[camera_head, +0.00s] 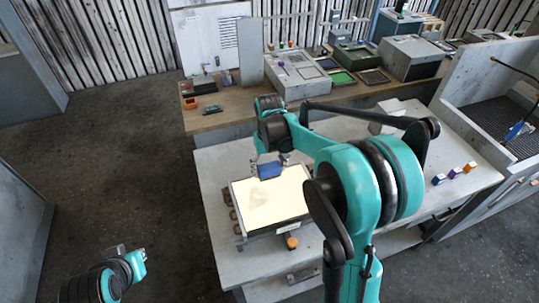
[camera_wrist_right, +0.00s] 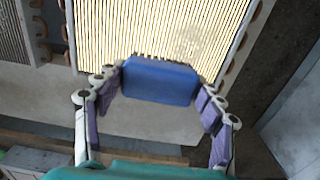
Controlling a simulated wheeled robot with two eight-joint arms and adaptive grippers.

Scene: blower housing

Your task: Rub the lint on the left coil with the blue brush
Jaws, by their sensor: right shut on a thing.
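The left coil (camera_head: 285,198) is a bright cream finned panel in a frame on the light table; its thin fins show in the wrist view (camera_wrist_right: 130,25). A faint greyish lint patch (camera_head: 258,197) lies on it, also visible in the wrist view (camera_wrist_right: 193,40). My right gripper (camera_head: 268,160) is shut on the blue brush (camera_wrist_right: 160,80), at the coil's far edge. Dark bristles show at the brush's edge over the fins; I cannot tell whether they touch. My left gripper (camera_head: 117,250) is low at left, away from the table, its jaws unclear.
A second finned coil (camera_wrist_right: 14,40) stands beside the left coil; my right arm hides it in the head view. Small coloured blocks (camera_head: 455,173) sit at right. A wooden bench (camera_head: 230,117) with equipment stands behind.

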